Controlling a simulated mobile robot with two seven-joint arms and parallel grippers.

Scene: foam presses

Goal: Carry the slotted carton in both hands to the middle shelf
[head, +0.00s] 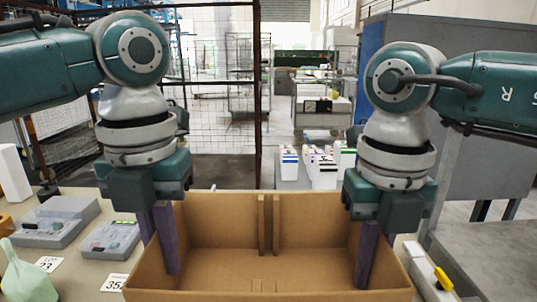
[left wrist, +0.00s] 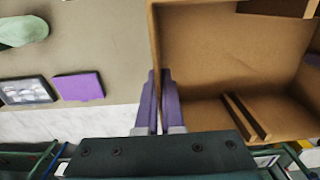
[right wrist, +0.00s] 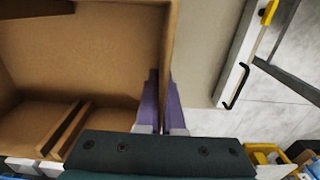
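The slotted carton (head: 235,215) is a brown, open-topped box in front of me, with two close upright strips at its far wall. Its inside looks empty. My left gripper (head: 160,245) straddles the left wall, one purple finger inside and one outside; the left wrist view shows the fingers (left wrist: 158,100) close against that wall. My right gripper (head: 368,255) straddles the right wall the same way, and the right wrist view shows its fingers (right wrist: 160,100) closed around it. The carton's underside is hidden, so I cannot tell whether it touches the table. I cannot pick out the middle shelf.
The table (head: 85,215) holds grey devices (head: 50,222), number cards (head: 114,283) and a pale green bag (head: 27,278) at left. A white piece with a yellow handle (head: 443,279) lies close on the right. A large grey cabinet (head: 455,90) stands behind right; white boxes (head: 322,168) stand beyond.

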